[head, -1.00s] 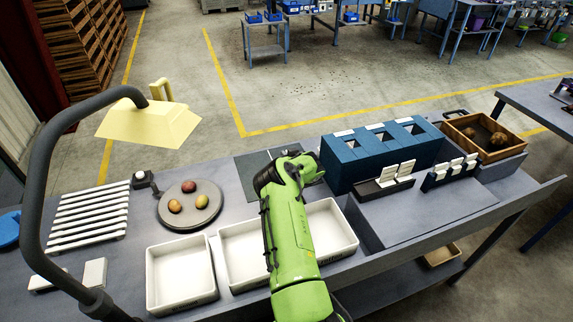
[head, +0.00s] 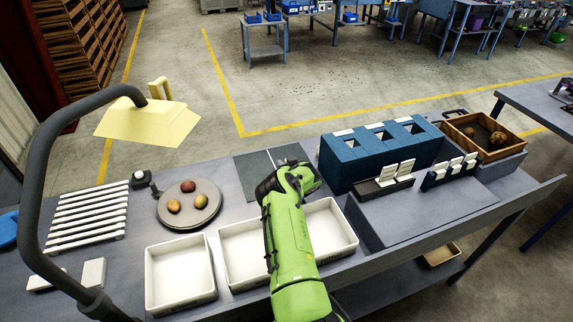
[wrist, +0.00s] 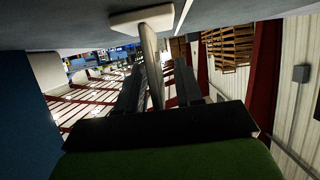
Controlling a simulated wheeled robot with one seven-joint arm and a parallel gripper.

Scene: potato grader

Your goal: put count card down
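A pale count card (wrist: 152,65) shows in the wrist view between the two fingers of my gripper (wrist: 158,70). It appears to stand on a flat whitish foot (wrist: 141,18) against the grey surface, which lies at the top of this tipped picture. The fingers are apart, with a gap between the card and the right finger; the card lies close to the left finger. In the head view my green arm (head: 292,245) reaches over the white trays, and its wrist hides the gripper and the card.
A blue three-slot box (head: 375,155) stands right of my wrist. White trays (head: 180,300) line the front edge. A round turntable (head: 188,222) holds three potatoes. A lamp (head: 150,122) overhangs the left. A wooden crate (head: 455,123) sits at the far right.

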